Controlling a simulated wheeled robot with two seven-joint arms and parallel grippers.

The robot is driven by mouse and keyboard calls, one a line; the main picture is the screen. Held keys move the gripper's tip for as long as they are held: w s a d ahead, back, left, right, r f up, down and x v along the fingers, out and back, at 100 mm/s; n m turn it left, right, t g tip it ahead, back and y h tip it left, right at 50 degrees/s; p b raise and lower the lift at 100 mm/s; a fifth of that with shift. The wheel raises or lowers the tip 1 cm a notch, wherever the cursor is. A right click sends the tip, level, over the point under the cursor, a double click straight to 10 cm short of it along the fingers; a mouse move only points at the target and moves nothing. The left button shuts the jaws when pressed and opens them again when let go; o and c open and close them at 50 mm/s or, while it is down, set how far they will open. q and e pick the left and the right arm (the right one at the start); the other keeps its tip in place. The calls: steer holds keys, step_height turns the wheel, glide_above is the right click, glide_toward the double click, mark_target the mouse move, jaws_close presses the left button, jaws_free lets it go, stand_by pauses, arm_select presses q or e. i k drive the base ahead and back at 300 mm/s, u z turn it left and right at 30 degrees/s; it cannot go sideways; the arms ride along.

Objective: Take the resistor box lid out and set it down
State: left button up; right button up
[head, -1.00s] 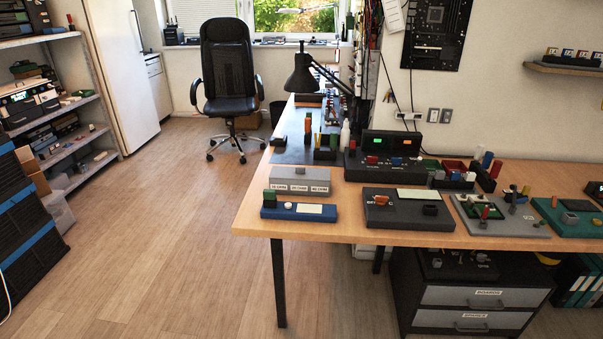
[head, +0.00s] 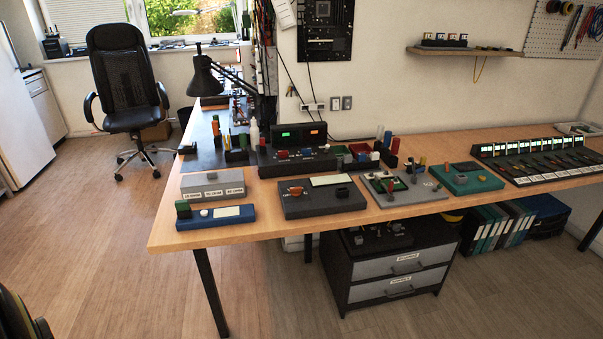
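A grey box with several white labels on its front, which looks like the resistor box (head: 212,184), sits near the left end of the wooden workbench. Its flat grey top looks closed; the label text is too small to read surely, and I cannot make out the lid as a separate part. Neither of my grippers is in view.
A blue board (head: 216,217) lies in front of the box at the bench (head: 160,238) edge. A dark grey device (head: 321,198) stands to its right. A black drawer cabinet (head: 390,268) is under the bench. Open floor lies left, with an office chair (head: 125,85) farther back.

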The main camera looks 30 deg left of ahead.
mark_target(214, 178)
steer(key=z, duration=0.65)
steer(key=i, duration=2.3)
steer(key=u, duration=3.75)
